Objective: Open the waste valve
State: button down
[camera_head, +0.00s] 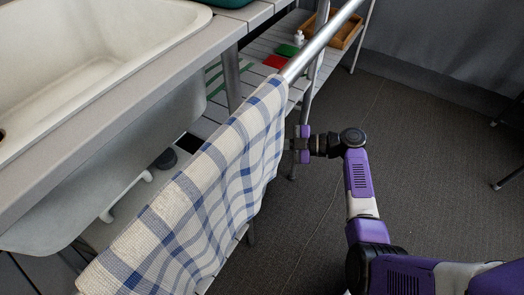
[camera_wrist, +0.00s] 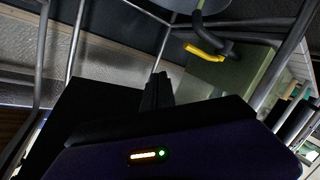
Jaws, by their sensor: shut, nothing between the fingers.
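In the wrist view a yellow lever (camera_wrist: 204,51) sits on a dark curved pipe (camera_wrist: 212,32) at the upper right; it looks like the waste valve's handle. My gripper (camera_wrist: 157,82) is shut and empty, its black fingers together below and left of the lever and apart from it in the picture. In the head view my gripper (camera_head: 291,145) is beside the right edge of the hanging towel, with its tips partly hidden. The sink (camera_head: 105,50) is at the upper left. The yellow lever cannot be seen in the head view.
A blue-and-white checked towel (camera_head: 215,185) hangs from a metal rail (camera_head: 325,35) between the sink side and my arm. A slatted shelf (camera_head: 262,48) holds a wooden tray (camera_head: 343,27) and small items. The dark floor (camera_head: 440,150) at right is mostly clear.

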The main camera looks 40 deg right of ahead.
jog(key=w+d+r, duration=0.1)
jog(key=d, duration=0.4)
jog(key=shift+d, duration=0.4)
jog(key=shift+r, duration=0.1)
